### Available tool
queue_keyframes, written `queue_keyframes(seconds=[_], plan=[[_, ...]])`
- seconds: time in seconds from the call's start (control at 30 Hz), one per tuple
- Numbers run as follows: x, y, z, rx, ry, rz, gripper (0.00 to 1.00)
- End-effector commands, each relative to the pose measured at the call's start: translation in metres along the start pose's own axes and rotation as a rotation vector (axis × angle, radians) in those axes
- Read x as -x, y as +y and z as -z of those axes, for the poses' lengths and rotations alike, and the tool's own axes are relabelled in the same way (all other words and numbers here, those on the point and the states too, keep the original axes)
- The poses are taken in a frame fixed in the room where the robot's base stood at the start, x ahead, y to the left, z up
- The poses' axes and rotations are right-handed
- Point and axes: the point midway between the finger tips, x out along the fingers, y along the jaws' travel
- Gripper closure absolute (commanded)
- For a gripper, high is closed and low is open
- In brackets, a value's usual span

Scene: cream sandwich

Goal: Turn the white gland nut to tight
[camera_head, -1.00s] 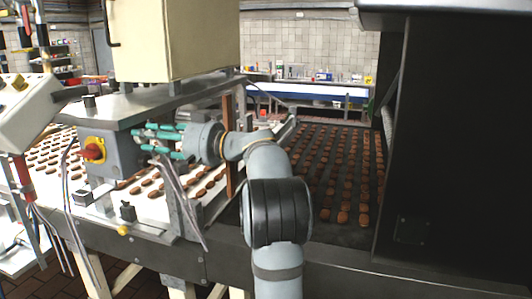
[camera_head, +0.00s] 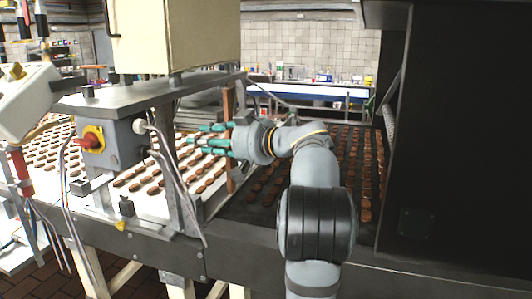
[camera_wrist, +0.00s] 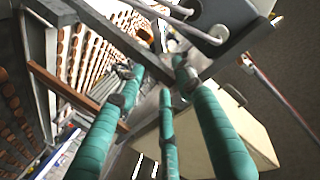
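The white gland nut (camera_head: 140,126) is on the right side of a grey switch box (camera_head: 118,146), with a cable at it. Its thread and tightness are too small to judge. My gripper (camera_head: 187,140) has green fingers pointing left at the box. They are apart from the nut, to its right and slightly lower in the picture. In the wrist view the fingers (camera_wrist: 160,80) are spread with nothing between them. A white round fitting with a cable (camera_wrist: 220,34) shows on a grey surface there; I cannot tell surely whether it is the nut.
A red and yellow rotary switch (camera_head: 91,139) is on the box front. Loose cables (camera_head: 178,180) hang below the box. A brown upright post (camera_head: 229,135) stands beside my wrist. A conveyor with rows of brown biscuits (camera_head: 150,178) runs behind. A large dark housing (camera_head: 460,150) fills the right.

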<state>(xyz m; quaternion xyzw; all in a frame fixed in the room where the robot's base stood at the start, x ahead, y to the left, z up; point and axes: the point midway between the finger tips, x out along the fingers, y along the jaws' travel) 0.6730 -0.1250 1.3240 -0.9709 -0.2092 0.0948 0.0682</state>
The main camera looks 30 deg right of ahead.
Motion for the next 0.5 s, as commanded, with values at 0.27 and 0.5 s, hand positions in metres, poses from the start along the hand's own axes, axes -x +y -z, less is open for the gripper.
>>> queue_keyframes(seconds=[0.27,0.5], plan=[[0.006,0.055,-0.024,0.142,-0.098,-0.192,0.65],[0.022,0.103,-0.039,0.282,-0.191,-0.353,0.65]])
